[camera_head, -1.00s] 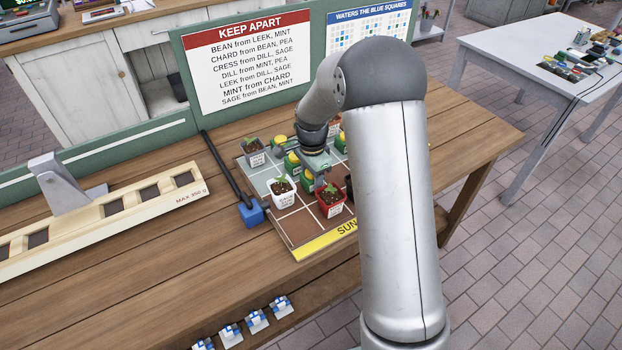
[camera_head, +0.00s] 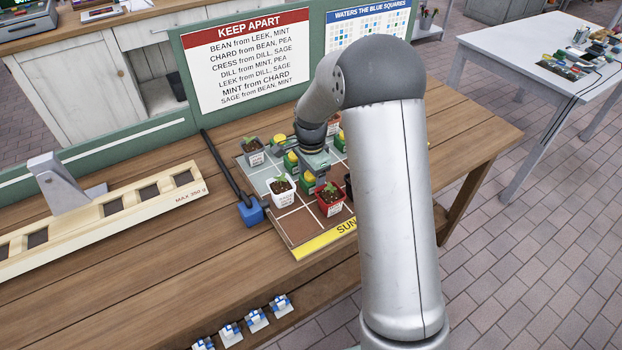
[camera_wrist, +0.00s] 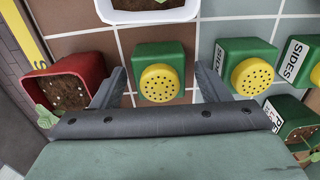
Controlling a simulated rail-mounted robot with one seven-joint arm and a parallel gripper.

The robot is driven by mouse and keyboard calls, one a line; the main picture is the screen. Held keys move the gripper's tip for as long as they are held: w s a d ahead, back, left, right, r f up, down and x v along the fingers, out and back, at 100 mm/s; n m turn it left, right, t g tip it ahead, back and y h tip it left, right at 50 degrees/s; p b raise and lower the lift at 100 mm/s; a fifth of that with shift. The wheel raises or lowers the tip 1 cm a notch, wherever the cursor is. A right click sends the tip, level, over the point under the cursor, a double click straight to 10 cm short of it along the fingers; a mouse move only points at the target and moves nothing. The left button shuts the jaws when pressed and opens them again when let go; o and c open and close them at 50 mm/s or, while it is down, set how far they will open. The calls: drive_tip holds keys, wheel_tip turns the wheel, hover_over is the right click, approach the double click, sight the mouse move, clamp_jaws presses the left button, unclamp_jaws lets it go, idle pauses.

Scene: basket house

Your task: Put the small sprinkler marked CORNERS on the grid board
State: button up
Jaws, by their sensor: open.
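The grid board (camera_head: 303,228) lies on the wooden table and holds pots and several green sprinklers with yellow tops. In the wrist view, a green sprinkler (camera_wrist: 160,75) stands between the fingers of my open gripper (camera_wrist: 161,92), with a gap on either side. No marking shows on it from this angle, so I cannot read whether it says CORNERS. It stands on the board. To its right, a sprinkler marked SIDES (camera_wrist: 248,70) stands close to the right finger. In the head view, my gripper (camera_head: 316,166) is low over the board and partly hides the sprinklers.
A red pot (camera_wrist: 68,85) stands close to the left finger. A white pot (camera_wrist: 150,12) stands behind the sprinkler; it also shows in the head view (camera_head: 282,190). A KEEP APART sign (camera_head: 248,60) stands behind. A wooden rack (camera_head: 110,215) is at left.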

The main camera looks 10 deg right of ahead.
wheel_tip(320, 180, up, 10)
drive_tip(key=shift+r+b, duration=0.2)
drive_tip(key=shift+b, duration=0.1)
drive_tip(key=s+r+n, duration=0.1)
drive_tip(key=s+n, duration=1.3)
drive_tip(key=s, duration=1.6)
drive_tip(key=shift+s+a+r+n, duration=0.2)
drive_tip(key=shift+s+a+n, duration=0.15)
drive_tip(key=shift+a, duration=0.1)
